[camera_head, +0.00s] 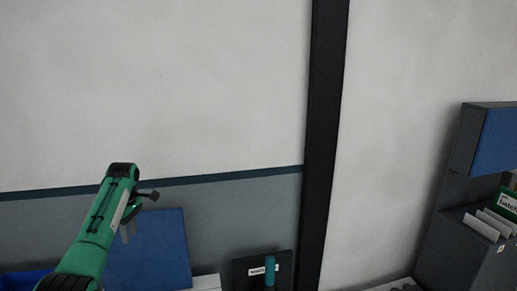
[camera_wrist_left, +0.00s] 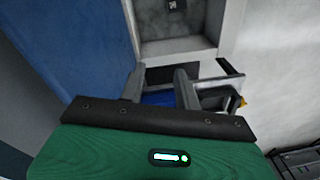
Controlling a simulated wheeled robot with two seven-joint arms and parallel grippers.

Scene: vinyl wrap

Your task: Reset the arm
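My left arm, green with black parts, rises from the lower left in the head view. My left gripper (camera_wrist_left: 160,82) shows in the wrist view as two grey fingers standing apart, with nothing seen held between them. In the head view the gripper (camera_head: 128,228) is partly hidden by my own arm, in front of a blue panel. My right gripper is in neither view.
A blue panel (camera_head: 163,250) stands behind my left gripper. A black box (camera_head: 247,271) with a white label and a teal cylinder (camera_head: 270,271) are at the bottom centre. A dark post (camera_head: 325,130) divides the wall. A grey and blue shelf unit (camera_head: 455,230) stands at right.

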